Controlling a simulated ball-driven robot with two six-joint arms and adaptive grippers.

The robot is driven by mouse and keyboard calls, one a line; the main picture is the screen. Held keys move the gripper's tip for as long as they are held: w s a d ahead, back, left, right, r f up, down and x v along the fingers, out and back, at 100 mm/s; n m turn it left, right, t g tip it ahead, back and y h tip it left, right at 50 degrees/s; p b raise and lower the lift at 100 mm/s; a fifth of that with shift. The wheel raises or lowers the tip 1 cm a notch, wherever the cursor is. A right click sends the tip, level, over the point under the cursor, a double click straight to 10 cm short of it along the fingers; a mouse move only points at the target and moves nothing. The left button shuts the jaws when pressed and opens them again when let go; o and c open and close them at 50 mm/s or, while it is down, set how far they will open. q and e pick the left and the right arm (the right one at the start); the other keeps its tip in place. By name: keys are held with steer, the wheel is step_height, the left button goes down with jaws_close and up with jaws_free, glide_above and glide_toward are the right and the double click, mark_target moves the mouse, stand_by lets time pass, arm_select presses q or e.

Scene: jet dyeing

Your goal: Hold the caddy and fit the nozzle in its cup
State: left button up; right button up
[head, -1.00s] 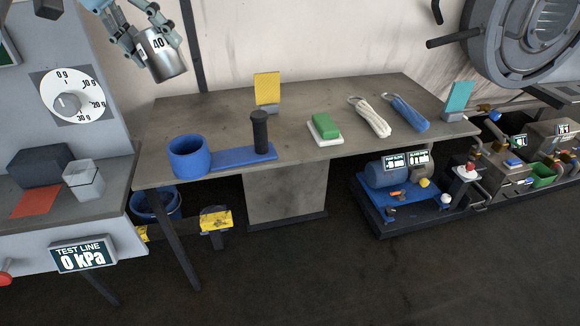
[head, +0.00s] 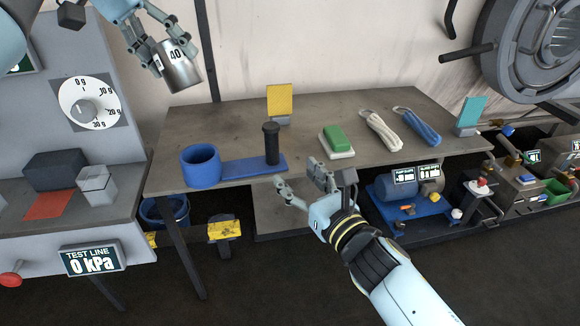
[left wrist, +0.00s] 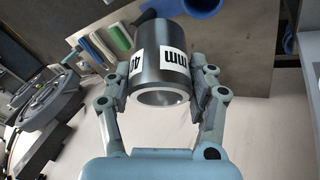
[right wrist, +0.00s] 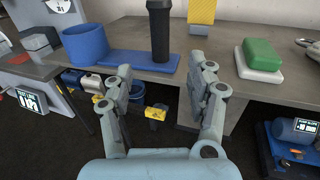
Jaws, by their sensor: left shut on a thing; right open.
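The caddy is a blue base plate (head: 240,167) with a round blue cup (head: 201,166) at its left end and an upright black handle (head: 271,144) at its right. It sits on the grey table near the front edge. The nozzle, a metal cylinder marked 40 (head: 178,68), is in my left gripper (head: 168,50), high above the table's back left. The nozzle (left wrist: 158,65) also shows between the fingers in the left wrist view. My right gripper (head: 300,180) is open and empty, in front of the table edge, below and right of the black handle.
A green block on a white pad (head: 336,144), white and blue rope hanks (head: 380,130), a yellow card (head: 280,100) and a teal card (head: 470,111) stand on the table (head: 225,115). A dial cabinet (head: 60,130) is at left.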

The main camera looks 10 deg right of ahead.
mark_target(276, 153)
steer(key=x, duration=1.1)
steer(key=shift+w+f, duration=0.1)
steer(key=shift+w, duration=0.1)
steer(key=shift+c, duration=0.4)
jaws_close()
